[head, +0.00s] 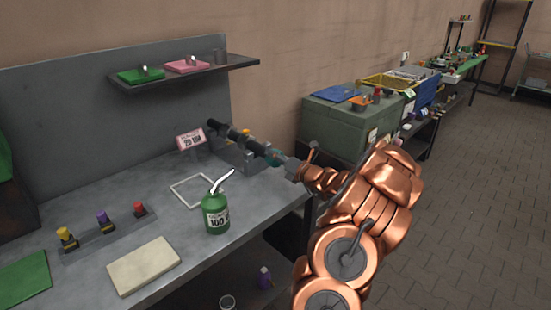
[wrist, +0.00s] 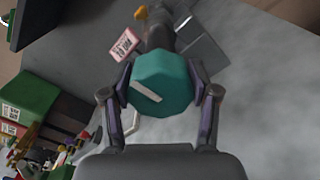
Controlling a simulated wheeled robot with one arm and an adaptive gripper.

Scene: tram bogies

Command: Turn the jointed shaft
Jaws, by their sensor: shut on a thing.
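The jointed shaft (head: 243,138) is a dark rod lying in a grey stand (head: 228,152) at the back right of the bench. Its near end is a teal faceted knob with a pale stripe, seen face-on in the wrist view (wrist: 165,88). My gripper (head: 277,160) reaches this end from the right. In the wrist view its two fingers (wrist: 161,76) are shut on the teal knob, one on each side. The stripe slants down to the right in that view. The far part of the shaft is mostly hidden behind the knob there.
A pink label (head: 190,139) stands left of the shaft. A green oil can (head: 215,212) with a white spout and a white square frame (head: 173,189) are in front. A shelf (head: 215,73) hangs above. A green cabinet (head: 335,125) stands behind my arm.

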